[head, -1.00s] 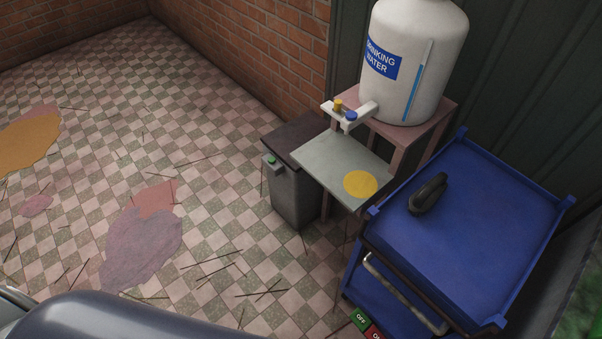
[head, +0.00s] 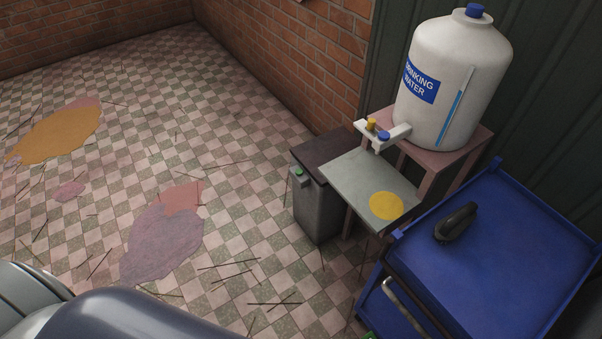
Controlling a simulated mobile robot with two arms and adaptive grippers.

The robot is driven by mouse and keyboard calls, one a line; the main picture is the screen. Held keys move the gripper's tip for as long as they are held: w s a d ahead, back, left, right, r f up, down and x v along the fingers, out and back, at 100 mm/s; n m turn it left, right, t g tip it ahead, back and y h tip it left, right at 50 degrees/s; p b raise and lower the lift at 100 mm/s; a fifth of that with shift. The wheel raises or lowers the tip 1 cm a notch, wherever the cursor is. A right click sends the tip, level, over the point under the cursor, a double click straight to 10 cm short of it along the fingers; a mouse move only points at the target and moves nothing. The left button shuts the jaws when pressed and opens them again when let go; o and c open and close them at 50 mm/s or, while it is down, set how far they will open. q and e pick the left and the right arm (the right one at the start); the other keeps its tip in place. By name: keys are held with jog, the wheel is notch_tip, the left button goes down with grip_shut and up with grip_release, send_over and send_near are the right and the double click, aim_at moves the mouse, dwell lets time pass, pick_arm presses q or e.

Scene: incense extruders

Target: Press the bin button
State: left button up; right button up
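The bin (head: 318,206) is a dark grey box with a darker lid (head: 328,154), standing on the floor against the brick wall. Its button (head: 298,170) is a small green cap on a grey housing at the upper left of the bin's front. The button is in plain sight and nothing touches it. The bin's right side is partly hidden by the grey shelf. Neither of my grippers shows in the head view; only grey rounded parts of my own body show at the bottom left.
A white drinking water tank (head: 452,85) stands on a pinkish stand (head: 478,140), with a grey shelf (head: 350,178) bearing a yellow disc (head: 386,206). A blue cart (head: 520,260) carries a dark object (head: 456,223). Stains (head: 160,245) and thin sticks lie on the otherwise open checkered floor.

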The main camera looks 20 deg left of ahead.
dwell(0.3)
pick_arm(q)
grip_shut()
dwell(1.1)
